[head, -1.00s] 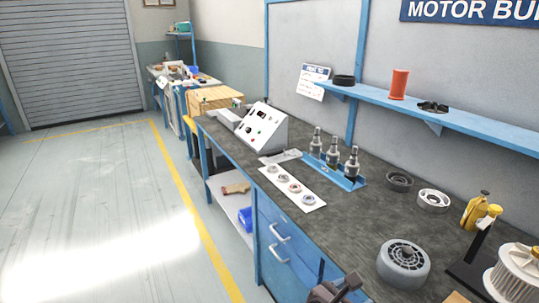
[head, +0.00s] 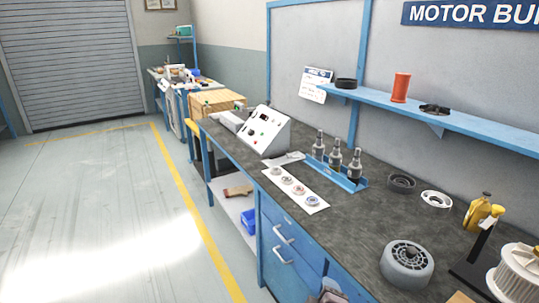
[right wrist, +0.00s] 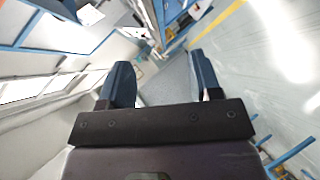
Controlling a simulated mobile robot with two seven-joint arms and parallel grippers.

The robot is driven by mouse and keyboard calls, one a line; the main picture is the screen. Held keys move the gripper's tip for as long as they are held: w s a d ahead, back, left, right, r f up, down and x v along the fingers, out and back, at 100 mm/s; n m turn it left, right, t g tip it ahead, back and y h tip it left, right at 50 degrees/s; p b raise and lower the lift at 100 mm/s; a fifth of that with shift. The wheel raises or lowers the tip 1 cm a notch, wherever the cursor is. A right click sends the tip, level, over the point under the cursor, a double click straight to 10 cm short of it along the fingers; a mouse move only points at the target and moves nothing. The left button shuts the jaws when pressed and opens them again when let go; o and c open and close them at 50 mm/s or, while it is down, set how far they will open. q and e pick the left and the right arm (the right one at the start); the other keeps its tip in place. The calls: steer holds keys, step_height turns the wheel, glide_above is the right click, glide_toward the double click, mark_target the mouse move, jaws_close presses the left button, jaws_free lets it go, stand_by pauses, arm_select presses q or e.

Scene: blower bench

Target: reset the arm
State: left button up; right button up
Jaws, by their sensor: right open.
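My right gripper (right wrist: 160,85) shows in the right wrist view with its two blue fingers spread apart and nothing between them. Past the fingers are grey floor and part of a blue bench. My left gripper is in neither view.
The dark-topped workbench (head: 330,222) holds a grey round housing (head: 407,265), a white strip with several small rings (head: 310,210), a blue tray with bottles (head: 350,183) and a control box (head: 264,131). A blue shelf (head: 470,123) hangs above. The floor left is clear.

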steer(key=s+d+f+m+g, duration=0.1)
steer(key=s+d+f+m, duration=0.4)
steer(key=s, duration=0.5)
steer(key=s+d+f+m+g+y, duration=0.1)
steer(key=s+d+f+m, duration=0.5)
steer(key=s+d+f, duration=0.2)
steer(key=s+d, duration=0.2)
steer(key=s, duration=0.1)
steer(key=shift+d+f, duration=0.15)
steer(key=shift+c, duration=1.2)
steer(key=shift+s+d, duration=0.1)
steer(key=shift+d, duration=0.05)
steer(key=shift+c, duration=0.3)
